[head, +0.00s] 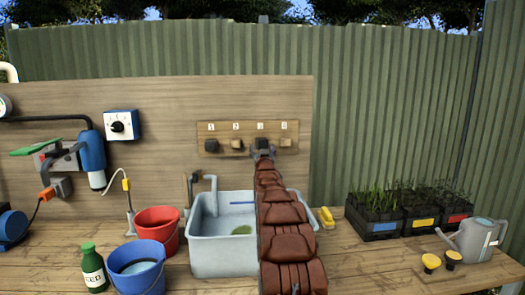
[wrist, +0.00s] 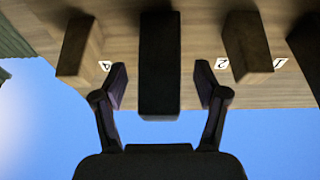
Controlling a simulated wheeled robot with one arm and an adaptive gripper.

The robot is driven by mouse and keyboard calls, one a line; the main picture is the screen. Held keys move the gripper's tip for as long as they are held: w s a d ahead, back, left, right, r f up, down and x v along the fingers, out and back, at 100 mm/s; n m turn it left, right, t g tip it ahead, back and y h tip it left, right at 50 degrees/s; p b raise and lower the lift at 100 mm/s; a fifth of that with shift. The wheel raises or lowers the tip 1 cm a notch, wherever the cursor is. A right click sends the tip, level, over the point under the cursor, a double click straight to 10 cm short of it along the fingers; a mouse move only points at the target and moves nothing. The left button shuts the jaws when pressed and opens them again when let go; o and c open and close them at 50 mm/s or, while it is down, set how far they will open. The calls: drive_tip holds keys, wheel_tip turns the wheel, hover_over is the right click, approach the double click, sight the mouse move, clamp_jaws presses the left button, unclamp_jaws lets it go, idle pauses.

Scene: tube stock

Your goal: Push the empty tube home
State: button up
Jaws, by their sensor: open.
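Several square pegs or tubes stick out of a wooden strip (head: 202,150) on the back board, under small numbered labels. The first (head: 211,145) and third (head: 261,142) are dark; the second (head: 237,144) and fourth (head: 286,142) are light wood. I cannot tell which one is empty. My gripper (head: 264,154) is at the third. In the wrist view my gripper (wrist: 160,82) is open, one finger on each side of the dark third tube (wrist: 159,60), with gaps showing. The fourth (wrist: 80,45) is left and the second (wrist: 246,48) right.
Below the strip is a grey sink (head: 223,263) with a tap, partly behind my arm. A red bucket (head: 157,228), blue bucket (head: 137,268) and green bottle (head: 93,268) stand left. Plant trays (head: 378,227) and a watering can (head: 470,241) stand right.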

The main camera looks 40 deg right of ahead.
idle(0.3)
drive_tip(key=shift+s+a, duration=0.5)
drive_tip(key=shift+s, duration=0.05)
drive_tip(key=v, duration=1)
drive_tip(key=shift+s+a+f, duration=0.15)
drive_tip(key=shift+f, duration=0.1)
idle(0.3)
